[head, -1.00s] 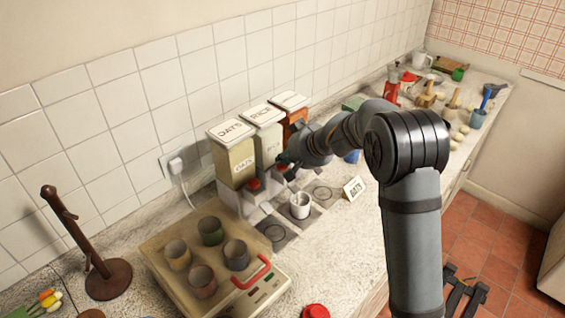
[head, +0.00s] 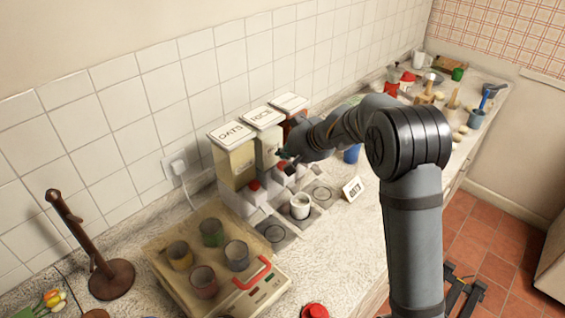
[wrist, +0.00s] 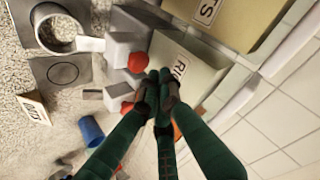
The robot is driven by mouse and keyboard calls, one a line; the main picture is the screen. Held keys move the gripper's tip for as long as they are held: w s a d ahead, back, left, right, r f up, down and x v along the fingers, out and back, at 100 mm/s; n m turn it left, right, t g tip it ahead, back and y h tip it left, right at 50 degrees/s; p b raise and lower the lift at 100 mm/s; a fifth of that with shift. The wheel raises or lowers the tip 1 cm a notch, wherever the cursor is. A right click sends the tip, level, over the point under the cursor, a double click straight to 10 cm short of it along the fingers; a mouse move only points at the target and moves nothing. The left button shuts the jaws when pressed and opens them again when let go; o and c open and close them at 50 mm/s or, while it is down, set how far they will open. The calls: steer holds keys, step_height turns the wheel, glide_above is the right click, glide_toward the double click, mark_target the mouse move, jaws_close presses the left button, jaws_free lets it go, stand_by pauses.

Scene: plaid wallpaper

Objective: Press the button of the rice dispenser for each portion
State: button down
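The rice dispenser (head: 268,150) is the middle of three lidded dispensers on the counter. In the wrist view its label (wrist: 180,67) is partly covered by my fingers. My gripper (wrist: 158,82) has its dark fingers together, with nothing seen between them, at the front of the rice dispenser. A red button (wrist: 127,107) shows just beside the fingertips, partly hidden; I cannot tell whether they touch it.
The oats dispenser (head: 234,165) stands left of the rice one. A small card (head: 353,189) and blue cup (head: 352,154) are to the right. A tray with several cups (head: 165,262) and a wooden stand (head: 110,280) are at front left. Clutter fills the far counter.

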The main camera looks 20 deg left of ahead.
steer(key=shift+r+p, duration=1.45)
steer(key=shift+r, duration=0.85)
steer(key=shift+f, duration=0.15)
steer(key=shift+f+b, duration=0.35)
steer(key=shift+b, duration=0.05)
steer(key=shift+f+b, duration=0.45)
steer(key=shift+f, duration=0.15)
steer(key=shift+r+p, duration=0.55)
steer(key=shift+p, duration=1.4)
step_height(320, 180, up, 5)
steer(key=p, duration=0.3)
steer(key=shift+f, duration=0.1)
